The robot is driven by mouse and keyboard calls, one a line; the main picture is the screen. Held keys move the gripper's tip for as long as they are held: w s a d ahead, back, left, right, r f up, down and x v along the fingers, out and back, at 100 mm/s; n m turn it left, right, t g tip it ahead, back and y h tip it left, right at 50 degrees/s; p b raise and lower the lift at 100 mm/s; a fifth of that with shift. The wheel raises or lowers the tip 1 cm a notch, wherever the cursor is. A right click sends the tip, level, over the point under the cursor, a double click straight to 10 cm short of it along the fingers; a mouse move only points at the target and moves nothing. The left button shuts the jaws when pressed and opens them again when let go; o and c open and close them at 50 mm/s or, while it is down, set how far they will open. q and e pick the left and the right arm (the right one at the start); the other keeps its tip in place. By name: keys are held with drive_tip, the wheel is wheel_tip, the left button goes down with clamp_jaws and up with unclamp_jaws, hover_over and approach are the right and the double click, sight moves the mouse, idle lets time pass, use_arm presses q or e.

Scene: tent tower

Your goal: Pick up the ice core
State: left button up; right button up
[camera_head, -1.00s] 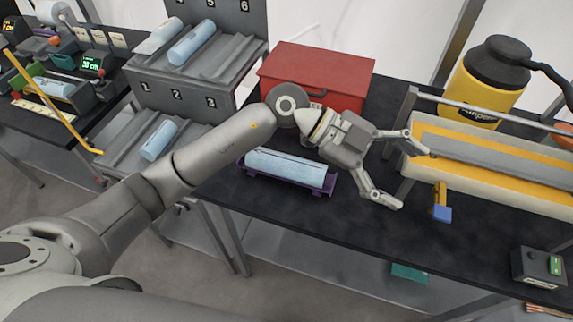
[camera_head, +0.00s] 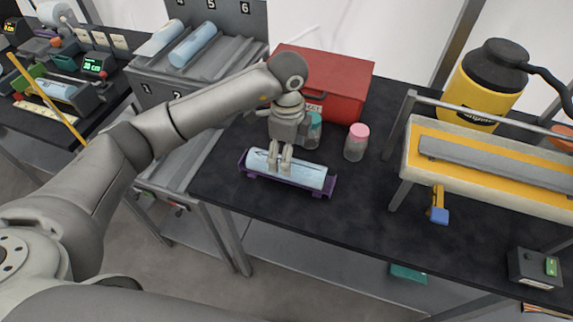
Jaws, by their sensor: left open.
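A pale blue ice core (camera_head: 308,175) lies lengthwise in a purple cradle (camera_head: 331,187) on the dark table. My left gripper (camera_head: 279,170) points down over the left half of this core, with its fingers in front of part of it. The gripper is open; I cannot tell whether the fingers touch the core. More ice cores lie in the numbered grey rack at the upper left, one light blue (camera_head: 194,45) and one whiter (camera_head: 160,38). My right gripper is not in view.
A red box (camera_head: 335,82) stands behind the gripper. A pink-lidded jar (camera_head: 356,142) and a teal-lidded jar (camera_head: 313,130) stand near it. A yellow jug (camera_head: 487,85) and a raised yellow-and-white trough (camera_head: 480,150) are at the right. The front middle of the table (camera_head: 345,222) is clear.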

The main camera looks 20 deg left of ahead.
use_arm(q)
drive_tip(key=shift+s+f+p, duration=0.15)
drive_tip(key=shift+f+p, duration=0.3)
drive_tip(key=shift+f, duration=0.15)
wheel_tip(320, 180, down, 4)
drive_tip(key=shift+r+p, duration=0.2)
drive_tip(key=shift+p, duration=0.55)
drive_tip(key=shift+f, duration=0.4)
drive_tip(key=shift+c, duration=0.2)
drive_tip(key=c, duration=1.5)
